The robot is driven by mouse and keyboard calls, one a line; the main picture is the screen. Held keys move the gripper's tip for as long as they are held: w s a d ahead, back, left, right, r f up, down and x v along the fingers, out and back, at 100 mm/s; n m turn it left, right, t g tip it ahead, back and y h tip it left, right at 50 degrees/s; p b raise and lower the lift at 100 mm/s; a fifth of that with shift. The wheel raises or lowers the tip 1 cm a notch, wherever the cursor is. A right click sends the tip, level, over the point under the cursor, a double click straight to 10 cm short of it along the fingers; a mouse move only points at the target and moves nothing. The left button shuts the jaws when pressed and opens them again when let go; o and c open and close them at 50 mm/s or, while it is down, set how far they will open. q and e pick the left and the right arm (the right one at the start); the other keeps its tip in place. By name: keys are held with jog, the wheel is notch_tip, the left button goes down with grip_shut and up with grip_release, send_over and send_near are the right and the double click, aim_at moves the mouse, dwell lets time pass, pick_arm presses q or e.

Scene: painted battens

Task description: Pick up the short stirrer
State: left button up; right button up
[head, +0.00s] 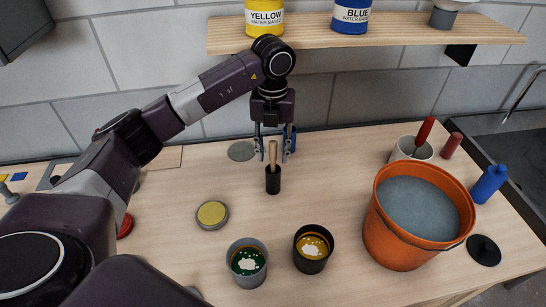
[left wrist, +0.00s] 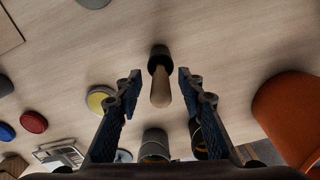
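The short stirrer (head: 273,153) is a pale wooden stick standing upright in a small black holder (head: 273,181) on the worktop. My left gripper (head: 273,150) points down with its fingers open, one on each side of the stick. In the left wrist view the stirrer (left wrist: 161,88) appears between the two fingers, with its holder (left wrist: 160,56) beyond, and neither finger visibly touches it. My right gripper is not in view.
Open cans of green paint (head: 247,265) and yellow paint (head: 313,249) stand in front. An orange bucket (head: 390,240) is at the right, near a white pot (head: 402,149) with a red-handled tool. A wooden shelf (head: 310,32) with paint tins runs above.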

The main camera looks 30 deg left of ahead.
pick_arm(q)
jog(key=shift+f, duration=0.55)
grip_shut()
jog(key=shift+r, duration=0.1)
